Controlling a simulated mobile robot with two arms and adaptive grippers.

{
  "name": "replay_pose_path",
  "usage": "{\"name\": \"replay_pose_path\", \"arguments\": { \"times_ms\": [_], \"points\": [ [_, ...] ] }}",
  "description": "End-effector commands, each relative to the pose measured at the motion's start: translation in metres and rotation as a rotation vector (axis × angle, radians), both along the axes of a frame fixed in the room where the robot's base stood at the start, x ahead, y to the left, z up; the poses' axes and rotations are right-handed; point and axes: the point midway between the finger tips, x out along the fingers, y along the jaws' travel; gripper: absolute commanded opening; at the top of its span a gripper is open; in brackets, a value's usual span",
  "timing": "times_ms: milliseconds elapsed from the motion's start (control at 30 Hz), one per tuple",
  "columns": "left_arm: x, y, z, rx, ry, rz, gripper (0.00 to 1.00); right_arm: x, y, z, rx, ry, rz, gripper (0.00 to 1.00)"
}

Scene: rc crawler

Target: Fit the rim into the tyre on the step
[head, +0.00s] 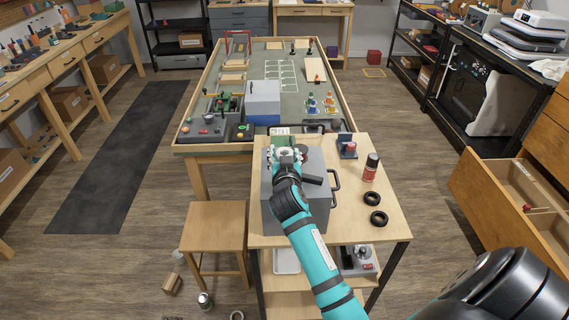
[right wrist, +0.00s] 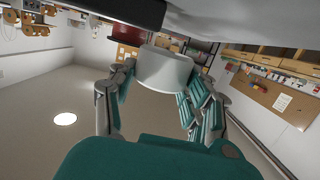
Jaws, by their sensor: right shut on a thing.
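My right gripper (head: 287,155) is over the far end of the grey box (head: 316,166) on the small wooden table. In the right wrist view its fingers (right wrist: 160,98) are shut on a pale, smooth round piece that looks like the rim (right wrist: 165,70). In the head view the gripper mostly hides this piece. Two black tyres lie flat, apart, on the table to the right, a far one (head: 371,198) and a near one (head: 379,218). I cannot make out a tyre on a step; one could be hidden by the gripper. My left gripper is out of view.
The box's dark handle (head: 335,188) sticks out. A wooden stool (head: 215,225) stands left. The long green-topped table (head: 235,112) with models lies beyond. An open drawer (head: 520,195) is at right.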

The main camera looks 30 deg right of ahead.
Motion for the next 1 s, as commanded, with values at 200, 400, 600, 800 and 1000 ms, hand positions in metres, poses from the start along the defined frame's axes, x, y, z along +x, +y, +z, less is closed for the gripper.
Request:
{"name": "replay_pose_path", "arguments": {
  "times_ms": [200, 400, 600, 800, 1000],
  "points": [
    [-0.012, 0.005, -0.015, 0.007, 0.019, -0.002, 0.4, -0.039, -0.005, 0.006, 0.0, 0.0, 0.0, 0.24],
    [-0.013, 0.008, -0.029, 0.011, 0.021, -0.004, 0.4, -0.095, -0.012, 0.011, -0.001, 0.0, 0.0, 0.24],
    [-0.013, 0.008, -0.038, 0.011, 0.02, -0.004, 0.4, -0.136, -0.017, 0.017, -0.002, 0.0, 0.001, 0.24],
    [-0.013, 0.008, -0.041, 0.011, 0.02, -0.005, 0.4, -0.156, -0.02, 0.02, -0.001, 0.0, 0.001, 0.24],
    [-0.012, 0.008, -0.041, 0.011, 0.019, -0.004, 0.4, -0.159, -0.018, 0.022, -0.001, 0.0, 0.006, 0.24]
  ]
}}
